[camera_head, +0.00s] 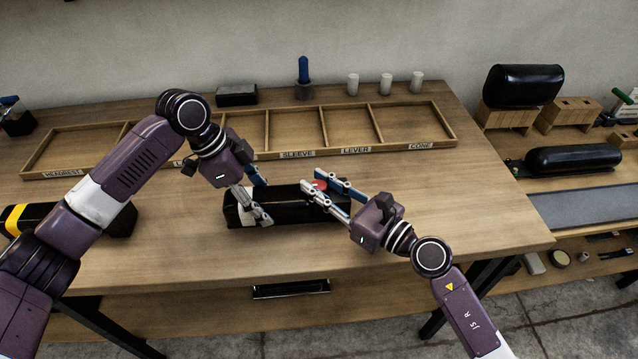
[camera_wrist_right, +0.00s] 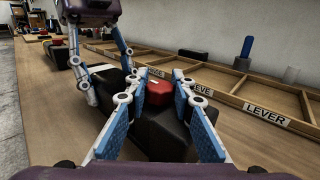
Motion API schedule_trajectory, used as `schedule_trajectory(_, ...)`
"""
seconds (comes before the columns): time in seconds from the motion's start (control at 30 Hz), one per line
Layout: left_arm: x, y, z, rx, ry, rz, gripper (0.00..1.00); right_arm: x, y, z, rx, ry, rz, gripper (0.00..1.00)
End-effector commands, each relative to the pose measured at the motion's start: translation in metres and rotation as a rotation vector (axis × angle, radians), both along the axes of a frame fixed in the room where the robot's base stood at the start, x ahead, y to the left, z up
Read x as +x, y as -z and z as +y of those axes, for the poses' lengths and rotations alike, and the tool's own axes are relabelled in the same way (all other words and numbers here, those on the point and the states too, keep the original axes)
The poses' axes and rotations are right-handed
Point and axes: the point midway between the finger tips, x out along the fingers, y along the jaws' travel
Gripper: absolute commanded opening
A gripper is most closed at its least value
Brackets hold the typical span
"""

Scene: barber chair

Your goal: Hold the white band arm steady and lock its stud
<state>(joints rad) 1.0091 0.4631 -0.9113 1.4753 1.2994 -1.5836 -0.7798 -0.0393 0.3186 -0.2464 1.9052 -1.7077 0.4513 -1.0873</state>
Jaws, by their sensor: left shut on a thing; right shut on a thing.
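A black padded arm (camera_head: 290,208) lies on the wooden table in front of the tray. My left gripper (camera_head: 260,203) is shut across its left part, one finger on the near side and one on the far side. The right wrist view also shows the stud (camera_wrist_right: 158,93) between the blue-padded fingers.
The wooden tray (camera_head: 453,137) with labelled compartments stands behind. Another black arm with a yellow band (camera_head: 14,219) lies at the left, partly behind my left arm. A blue-handled tool (camera_head: 303,70), a black box (camera_head: 237,95) and white cylinders (camera_head: 386,84) stand along the back.

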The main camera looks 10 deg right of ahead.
Motion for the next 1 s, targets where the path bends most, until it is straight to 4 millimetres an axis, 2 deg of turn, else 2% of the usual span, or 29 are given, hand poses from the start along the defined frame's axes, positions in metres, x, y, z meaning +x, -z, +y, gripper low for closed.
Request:
schedule_trajectory(0.03, 0.0, -0.001, 0.0, -0.003, 0.001, -0.001, 0.03, 0.0, 0.002, -0.001, -0.003, 0.002, 0.003, 0.25)
schedule_trajectory(0.2, 0.0, -0.001, 0.0, -0.003, 0.0, -0.001, 0.03, 0.0, 0.001, -0.001, -0.001, 0.001, 0.001, 0.41)
schedule_trajectory(0.57, 0.001, -0.001, 0.0, -0.002, -0.001, -0.002, 0.03, -0.004, 0.001, -0.005, -0.001, 0.001, 0.001, 0.41)
schedule_trajectory(1.0, 0.001, -0.001, 0.0, -0.002, -0.001, -0.002, 0.03, -0.064, 0.002, -0.059, -0.002, 0.002, 0.006, 0.41)
